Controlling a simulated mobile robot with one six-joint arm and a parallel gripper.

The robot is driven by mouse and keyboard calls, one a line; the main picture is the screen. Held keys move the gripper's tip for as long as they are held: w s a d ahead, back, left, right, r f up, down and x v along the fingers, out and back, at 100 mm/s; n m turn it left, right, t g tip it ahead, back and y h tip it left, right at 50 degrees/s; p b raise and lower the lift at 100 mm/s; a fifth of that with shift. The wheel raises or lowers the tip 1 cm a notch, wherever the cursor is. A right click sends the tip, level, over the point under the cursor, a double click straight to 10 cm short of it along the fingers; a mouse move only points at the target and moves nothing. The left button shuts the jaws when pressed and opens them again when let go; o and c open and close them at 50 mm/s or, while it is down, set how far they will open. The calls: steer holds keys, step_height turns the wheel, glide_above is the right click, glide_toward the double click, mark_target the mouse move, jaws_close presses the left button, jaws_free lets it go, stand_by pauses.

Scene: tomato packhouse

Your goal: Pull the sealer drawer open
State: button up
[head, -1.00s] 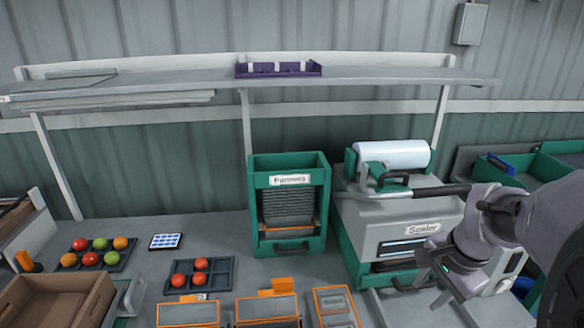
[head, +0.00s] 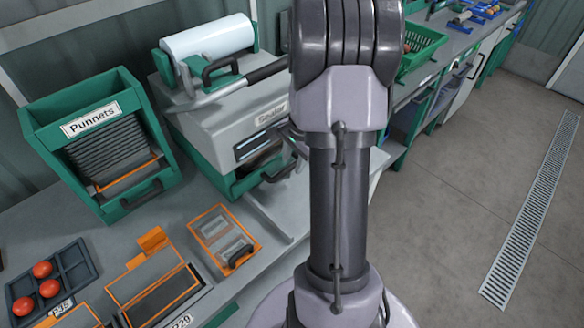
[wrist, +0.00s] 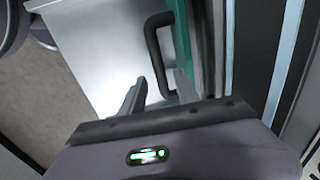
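The sealer (head: 215,105) is a grey machine with a green base and a white film roll on top. Its green drawer (head: 241,186) is at the bottom front, with a black bar handle (head: 279,169). My arm partly covers the sealer's right side in the head view, and my gripper is mostly hidden behind it. In the wrist view, the black handle (wrist: 153,42) stands out from the green drawer front (wrist: 181,45). My gripper (wrist: 161,80) is open, its fingers apart at the near end of the handle. I cannot tell whether they touch it. The drawer looks shut.
A green punnet holder (head: 98,150) stands left of the sealer. An orange-framed tray (head: 224,238) lies on the bench in front. A dark tray (head: 75,262) holds red tomatoes. A green crate (head: 425,50) is behind my arm. The floor at right is clear.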

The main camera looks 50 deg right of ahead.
steer(key=shift+w+f, duration=0.2)
steer(key=shift+f, duration=0.5)
jaws_close()
stand_by(1.0)
